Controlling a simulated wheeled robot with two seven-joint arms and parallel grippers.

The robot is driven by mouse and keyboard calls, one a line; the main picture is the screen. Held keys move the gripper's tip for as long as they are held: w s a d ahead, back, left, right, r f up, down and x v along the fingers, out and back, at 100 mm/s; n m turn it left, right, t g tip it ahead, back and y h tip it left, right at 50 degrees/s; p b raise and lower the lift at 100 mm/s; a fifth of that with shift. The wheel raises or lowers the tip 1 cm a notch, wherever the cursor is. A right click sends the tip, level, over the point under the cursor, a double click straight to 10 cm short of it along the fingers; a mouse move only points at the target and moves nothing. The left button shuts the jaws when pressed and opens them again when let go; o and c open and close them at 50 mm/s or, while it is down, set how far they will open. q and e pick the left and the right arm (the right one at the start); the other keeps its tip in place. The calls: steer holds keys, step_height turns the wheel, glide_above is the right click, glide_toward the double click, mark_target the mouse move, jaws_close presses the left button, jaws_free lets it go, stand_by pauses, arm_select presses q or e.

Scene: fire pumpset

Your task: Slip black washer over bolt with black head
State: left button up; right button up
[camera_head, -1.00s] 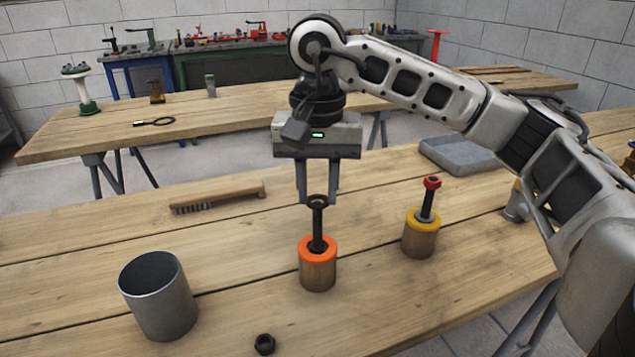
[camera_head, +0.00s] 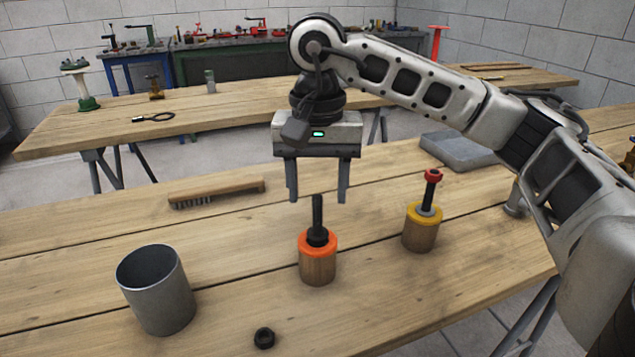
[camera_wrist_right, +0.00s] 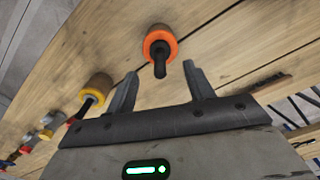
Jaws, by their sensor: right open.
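A black bolt (camera_head: 318,212) stands upright in a wooden holder with an orange collar (camera_head: 317,265). A wider black part (camera_head: 317,236) surrounds its foot at the collar; I cannot tell the washer from the bolt's black head there. No ring shows at the bolt's top or between the fingers. My right gripper (camera_head: 318,196) is open and empty, its fingers either side of the bolt's upper end without visibly touching it. In the wrist view the right gripper (camera_wrist_right: 160,82) is open, with the bolt (camera_wrist_right: 160,68) and orange collar (camera_wrist_right: 159,40) beyond the fingers. My left gripper is not in view.
A second holder with a yellow collar (camera_head: 424,217) bears a bolt with a red top (camera_head: 433,175). A grey metal cup (camera_head: 158,292) and black nut (camera_head: 264,338) stand in front. A wooden brush (camera_head: 216,192) and grey tray (camera_head: 458,152) lie behind. Bare wood separates these things.

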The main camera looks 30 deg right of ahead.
arm_select(q)
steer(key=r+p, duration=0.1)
steer(key=p, duration=0.1)
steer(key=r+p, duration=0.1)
steer(key=p, duration=0.2)
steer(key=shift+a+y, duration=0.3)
arm_select(e)
step_height(320, 180, up, 16)
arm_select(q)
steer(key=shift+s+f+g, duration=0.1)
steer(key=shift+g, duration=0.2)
